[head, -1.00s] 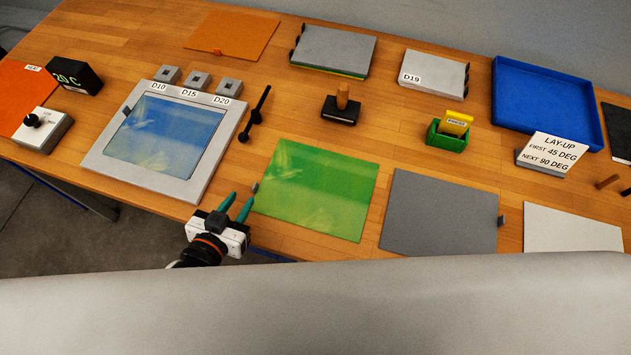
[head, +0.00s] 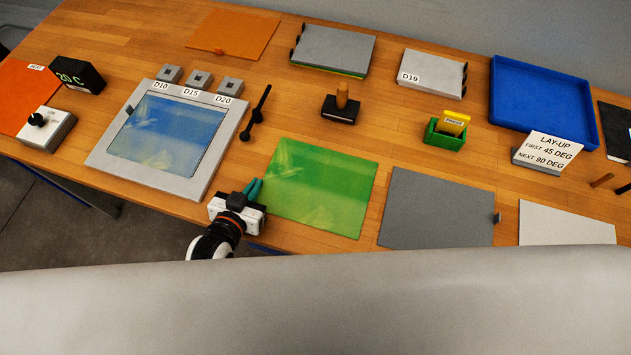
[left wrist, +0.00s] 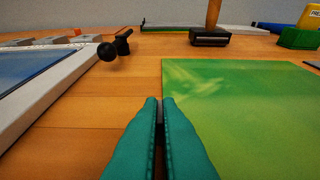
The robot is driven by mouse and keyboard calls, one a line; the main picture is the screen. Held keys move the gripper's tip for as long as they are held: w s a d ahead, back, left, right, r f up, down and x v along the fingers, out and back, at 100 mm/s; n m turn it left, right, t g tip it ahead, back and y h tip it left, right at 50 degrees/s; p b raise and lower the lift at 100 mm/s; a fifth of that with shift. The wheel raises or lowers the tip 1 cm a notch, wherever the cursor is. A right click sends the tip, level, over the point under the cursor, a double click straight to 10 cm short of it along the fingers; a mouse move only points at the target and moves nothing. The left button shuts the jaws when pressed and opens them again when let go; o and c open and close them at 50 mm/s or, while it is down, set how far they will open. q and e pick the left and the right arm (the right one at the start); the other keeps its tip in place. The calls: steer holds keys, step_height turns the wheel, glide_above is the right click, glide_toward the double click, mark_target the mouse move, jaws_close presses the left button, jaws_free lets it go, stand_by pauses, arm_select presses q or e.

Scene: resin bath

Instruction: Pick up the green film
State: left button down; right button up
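The green film (head: 318,188) lies flat on the wooden table, in the middle front of the head view. It also fills the right of the left wrist view (left wrist: 245,110). My left gripper (head: 254,188) is at the film's left edge, where its small grey tab is. In the left wrist view its teal fingers (left wrist: 160,108) are nearly together, with a thin dark piece between them, which appears to be the tab. The tab itself is mostly hidden by the fingers. My right gripper is in neither view.
A framed bath (head: 103,152) with blue liquid stands left of the film. A grey sheet (head: 437,208) lies to its right, and a white sheet (head: 565,228) farther right. A wooden-handled tool (head: 341,108) and a black double-ended piece (head: 256,113) stand behind. Bare table surrounds the film.

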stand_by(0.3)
arm_select(q)
step_height(320, 180, up, 10)
steer(key=shift+b, duration=0.35)
stand_by(0.4)
